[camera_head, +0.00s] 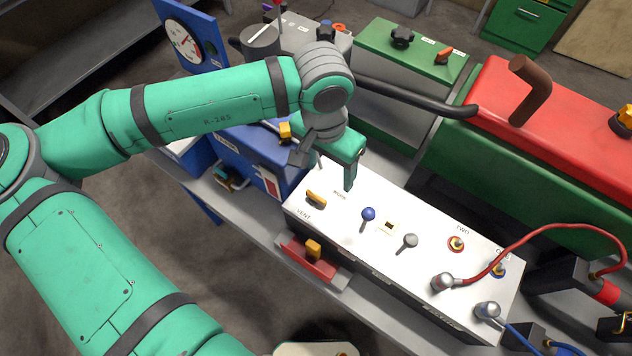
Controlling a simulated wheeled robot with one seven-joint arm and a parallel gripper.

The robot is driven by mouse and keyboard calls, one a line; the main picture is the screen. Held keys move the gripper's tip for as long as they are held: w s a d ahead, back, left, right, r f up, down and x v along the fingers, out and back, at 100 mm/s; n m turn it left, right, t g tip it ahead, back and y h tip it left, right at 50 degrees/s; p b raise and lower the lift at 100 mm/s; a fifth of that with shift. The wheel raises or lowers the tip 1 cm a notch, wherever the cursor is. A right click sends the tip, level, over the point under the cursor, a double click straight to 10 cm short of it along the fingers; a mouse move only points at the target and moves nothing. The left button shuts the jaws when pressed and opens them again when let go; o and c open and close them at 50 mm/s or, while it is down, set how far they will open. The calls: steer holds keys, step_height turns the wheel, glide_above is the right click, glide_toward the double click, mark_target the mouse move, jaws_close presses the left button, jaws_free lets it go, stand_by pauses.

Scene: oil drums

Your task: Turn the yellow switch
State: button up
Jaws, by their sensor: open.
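Several yellow switches show. One yellow switch (316,199) lies on the white panel (385,270) beside the VENT label, its handle slanting down to the right. Another yellow switch (285,131) stands on the blue box (235,150), and a third (313,249) is on the low red box (295,262) in front of the panel. I cannot tell which one the task names. My gripper (323,173) is open and empty, pointing down over the panel's upper left end, just above the VENT switch in the picture. It appears apart from the switch.
A blue-knobbed lever (368,214) and a grey-knobbed lever (410,241) stand up from the panel. A red cable (540,232) arches over its right end. A green box (410,65) and red-topped machine (560,120) stand behind. A gauge (183,41) is at the upper left.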

mark_target(316, 196)
steer(key=shift+y, duration=0.5)
steer(key=a+f, duration=0.1)
steer(key=f, duration=0.6)
steer(key=a+f, duration=0.1)
steer(key=f, duration=0.2)
steer(key=shift+a+f, duration=0.35)
steer(key=shift+f, duration=0.05)
steer(key=c, duration=1.1)
